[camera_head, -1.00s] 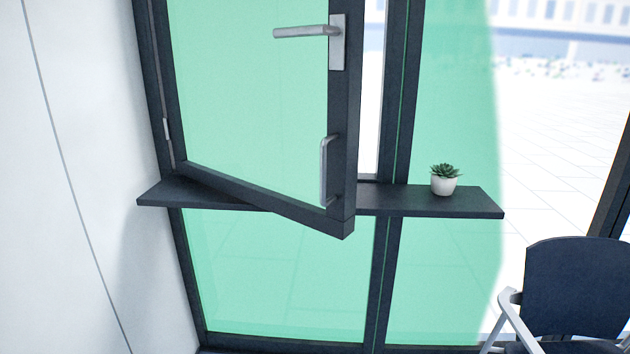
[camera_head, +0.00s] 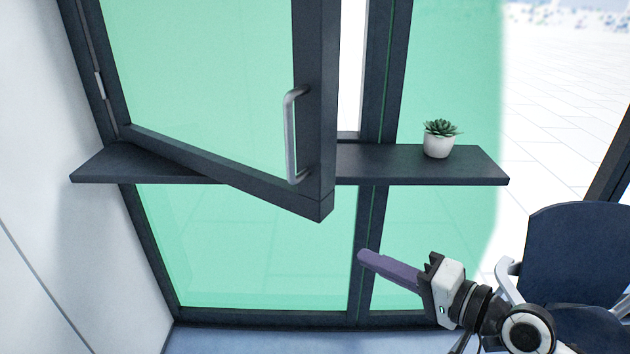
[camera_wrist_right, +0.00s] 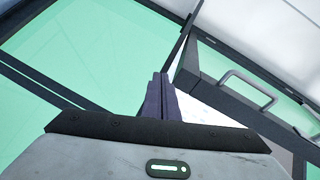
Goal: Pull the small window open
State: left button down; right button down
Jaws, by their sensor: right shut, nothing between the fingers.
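The small window (camera_head: 314,120) has a dark frame and green-tinted glass. It is hinged at its left side and stands ajar, its right edge swung out toward me over the shelf. A grey pull handle (camera_head: 290,135) is on its right frame bar; it also shows in the right wrist view (camera_wrist_right: 250,88). My right gripper (camera_head: 365,258) is shut and empty, below and to the right of the window's lower corner, apart from it. Its closed purple fingers show in the right wrist view (camera_wrist_right: 160,95). My left gripper is in neither view.
A dark shelf (camera_head: 400,165) runs below the window and carries a succulent in a white pot (camera_head: 438,143). A dark blue chair (camera_head: 580,250) stands at the right. A white wall (camera_head: 50,170) bounds the left. Space before the lower glass is clear.

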aim_at(318, 171)
notch_tip(318, 171, up, 15)
jog(key=a+m+g+y, duration=0.1)
jog(key=a+g+y, duration=0.1)
jog(key=y, duration=0.2)
jog(key=p+x, duration=0.1)
jog(key=x, duration=0.8)
jog(key=shift+a+r+p, duration=0.1)
jog(key=shift+p, duration=0.2)
jog(key=shift+s+a, duration=0.1)
